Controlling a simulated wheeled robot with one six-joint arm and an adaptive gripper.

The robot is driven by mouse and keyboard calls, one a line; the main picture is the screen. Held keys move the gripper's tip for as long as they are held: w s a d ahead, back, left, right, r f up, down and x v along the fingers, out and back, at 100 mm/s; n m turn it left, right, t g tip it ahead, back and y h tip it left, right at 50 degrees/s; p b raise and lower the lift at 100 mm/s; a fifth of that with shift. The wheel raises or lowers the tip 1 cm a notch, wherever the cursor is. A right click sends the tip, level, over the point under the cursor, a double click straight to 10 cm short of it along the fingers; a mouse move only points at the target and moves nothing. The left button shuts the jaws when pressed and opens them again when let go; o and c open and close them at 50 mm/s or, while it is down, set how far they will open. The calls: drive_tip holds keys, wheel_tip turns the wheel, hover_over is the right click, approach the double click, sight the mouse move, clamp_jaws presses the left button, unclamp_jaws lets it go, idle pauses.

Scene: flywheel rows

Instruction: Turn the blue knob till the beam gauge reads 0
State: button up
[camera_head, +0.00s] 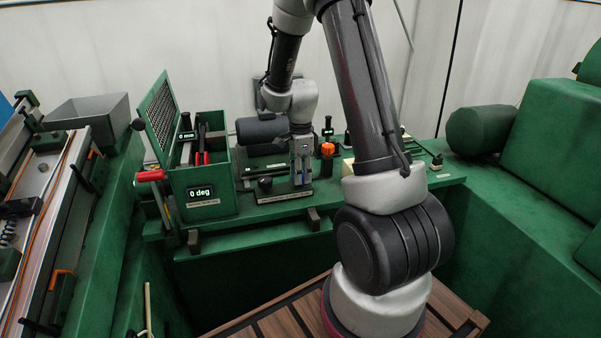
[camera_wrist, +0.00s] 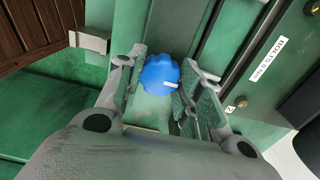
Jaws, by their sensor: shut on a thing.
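The blue knob (camera_wrist: 157,71) shows in the wrist view, round and lobed, with a small white mark on its right side. My gripper (camera_wrist: 163,83) is shut on it, one finger at its left and one at its right. In the head view my gripper (camera_head: 301,163) points down over the green bench; the knob cannot be made out there. A display (camera_head: 201,193) on the green box front reads "0 deg". A smaller display (camera_head: 186,135) at the box reads "0 mm". I cannot read a label that tells which one is the beam gauge.
The open green box (camera_head: 208,165) with red-handled tools stands left of my gripper. A red handle (camera_head: 150,175) sticks out beside it. An orange knob (camera_head: 327,149) and a dark motor (camera_head: 262,130) are close by. A labelled plate (camera_wrist: 268,60) lies right in the wrist view.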

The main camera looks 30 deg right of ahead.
idle(0.4)
drive_tip(key=o, duration=1)
drive_tip(key=shift+o, duration=0.2)
wheel_tip(320, 180, up, 12)
